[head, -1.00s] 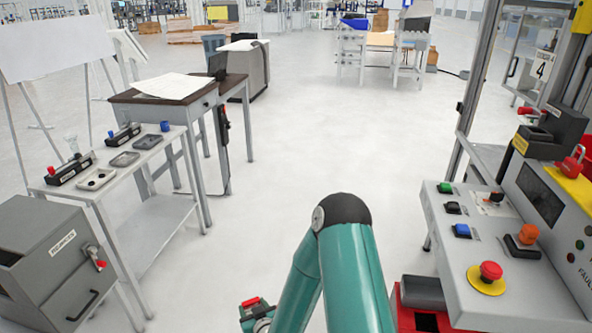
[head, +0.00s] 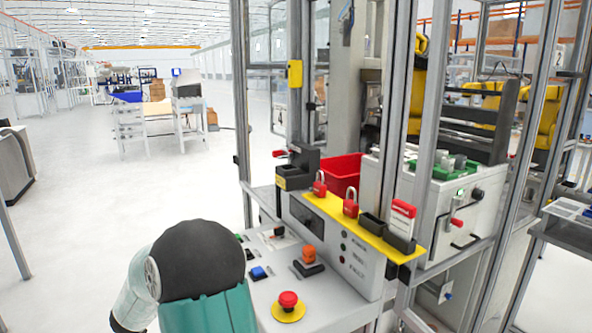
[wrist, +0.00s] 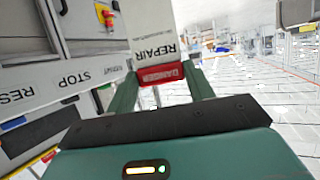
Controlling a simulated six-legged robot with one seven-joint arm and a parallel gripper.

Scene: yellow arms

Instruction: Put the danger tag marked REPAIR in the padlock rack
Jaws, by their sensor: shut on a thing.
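The danger tag marked REPAIR (wrist: 155,42) is white with a red DANGER band, and it appears upside down in the wrist view. My gripper (wrist: 160,76) is shut on it near the red band; the far end of the tag runs out of the frame. The padlock rack (head: 338,218) is a yellow ledge on the control console in the head view. It carries red padlocks (head: 350,203), a black holder (head: 372,223) that looks empty, and another red-and-white tag (head: 402,216) in a holder at the right end. My gripper is hidden in the head view.
The console panel (head: 318,290) has a red emergency button (head: 288,301) and other switches below the rack. A red bin (head: 343,174) and upright grey frame posts (head: 397,120) stand behind it. Open floor (head: 110,200) lies to the left.

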